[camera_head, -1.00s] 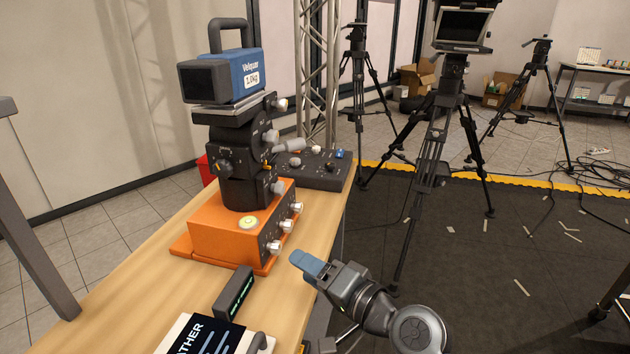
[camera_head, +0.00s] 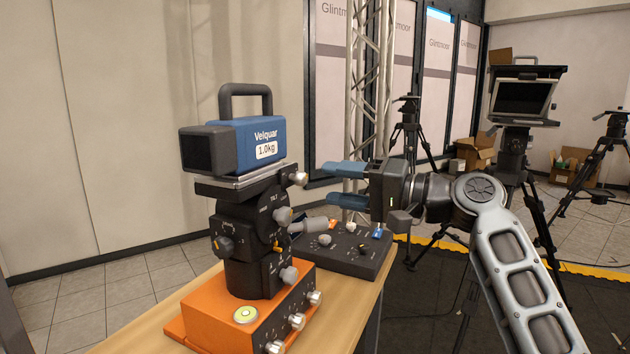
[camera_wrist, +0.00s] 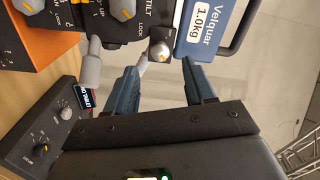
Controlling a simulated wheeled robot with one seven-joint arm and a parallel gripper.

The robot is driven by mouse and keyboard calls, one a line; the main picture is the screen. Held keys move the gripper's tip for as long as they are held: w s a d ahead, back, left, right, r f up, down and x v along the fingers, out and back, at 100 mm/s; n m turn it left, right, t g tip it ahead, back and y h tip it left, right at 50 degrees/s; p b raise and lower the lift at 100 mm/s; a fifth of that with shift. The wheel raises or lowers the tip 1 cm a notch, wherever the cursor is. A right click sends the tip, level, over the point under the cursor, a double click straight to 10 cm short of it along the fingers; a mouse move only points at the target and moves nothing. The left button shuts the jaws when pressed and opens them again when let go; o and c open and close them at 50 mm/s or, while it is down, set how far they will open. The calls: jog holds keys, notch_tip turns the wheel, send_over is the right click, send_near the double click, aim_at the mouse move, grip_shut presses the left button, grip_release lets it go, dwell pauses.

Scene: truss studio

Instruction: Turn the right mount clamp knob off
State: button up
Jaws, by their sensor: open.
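A silver knob (camera_head: 298,178) sticks out of the right side of the black tilt head (camera_head: 252,225), just under the plate that bears the blue Velquar camera block (camera_head: 255,142). I take it for the right mount clamp knob, but I can read no label naming it. My gripper (camera_head: 328,184) is open and empty, its two blue fingers pointing left toward that knob, a short gap away in the head view. In the wrist view the knob (camera_wrist: 160,50) appears between the two fingertips (camera_wrist: 160,65) and a little beyond them. The fingers do not appear to touch it.
More grey knobs (camera_head: 283,216) sit lower on the head. The orange base (camera_head: 205,318) carries several silver knobs (camera_head: 315,298). A grey handle (camera_head: 310,226) and a black control box (camera_head: 365,265) lie below my gripper. A metal truss (camera_head: 360,110) stands behind.

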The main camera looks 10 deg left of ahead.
aim_at(305, 181)
jog(key=shift+x, duration=3.05)
jog(key=shift+f, duration=0.1)
grip_shut()
